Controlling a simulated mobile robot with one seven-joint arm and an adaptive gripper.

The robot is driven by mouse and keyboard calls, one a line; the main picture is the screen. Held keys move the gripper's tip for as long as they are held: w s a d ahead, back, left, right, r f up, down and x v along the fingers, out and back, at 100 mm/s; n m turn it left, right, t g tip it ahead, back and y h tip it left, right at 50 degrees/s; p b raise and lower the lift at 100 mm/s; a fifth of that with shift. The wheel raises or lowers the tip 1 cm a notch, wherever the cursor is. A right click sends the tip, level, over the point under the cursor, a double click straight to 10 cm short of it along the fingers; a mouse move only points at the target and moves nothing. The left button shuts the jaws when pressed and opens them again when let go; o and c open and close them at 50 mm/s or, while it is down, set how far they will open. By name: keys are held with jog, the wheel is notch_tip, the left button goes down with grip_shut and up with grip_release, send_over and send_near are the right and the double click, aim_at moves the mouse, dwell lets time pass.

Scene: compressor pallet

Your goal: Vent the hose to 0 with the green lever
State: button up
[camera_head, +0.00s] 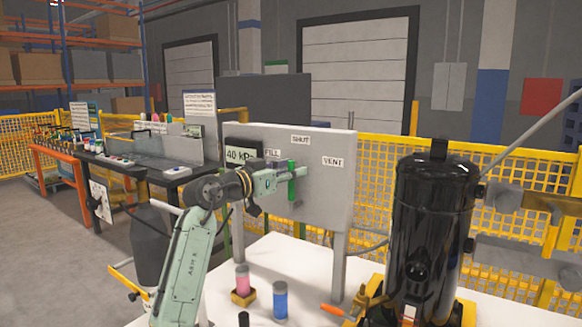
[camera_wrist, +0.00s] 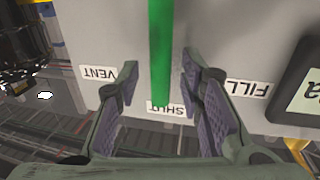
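The green lever (camera_head: 292,184) stands upright on the front of a grey panel (camera_head: 325,193), below the SHUT label (camera_head: 300,139). In the wrist view the lever (camera_wrist: 160,45) points at the SHUT label (camera_wrist: 172,109), between the VENT label (camera_wrist: 98,73) and the FILL label (camera_wrist: 248,90). My gripper (camera_head: 287,181) is at the lever. In the wrist view my gripper (camera_wrist: 158,80) is open, with one finger on each side of the lever and visible gaps. The display (camera_head: 240,155) reads 40 kPa. A thin dark line (camera_head: 372,247), possibly the hose, runs between panel and black tank.
A pink cylinder (camera_head: 242,280) and a blue cylinder (camera_head: 280,301) stand in front. An orange-handled part (camera_head: 335,310) is near the tank. Yellow fencing (camera_head: 375,180) runs behind.

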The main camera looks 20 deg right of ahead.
jog(key=shift+w+d, duration=0.15)
jog(key=shift+d, duration=0.1)
jog(key=shift+c, duration=0.6)
grip_shut()
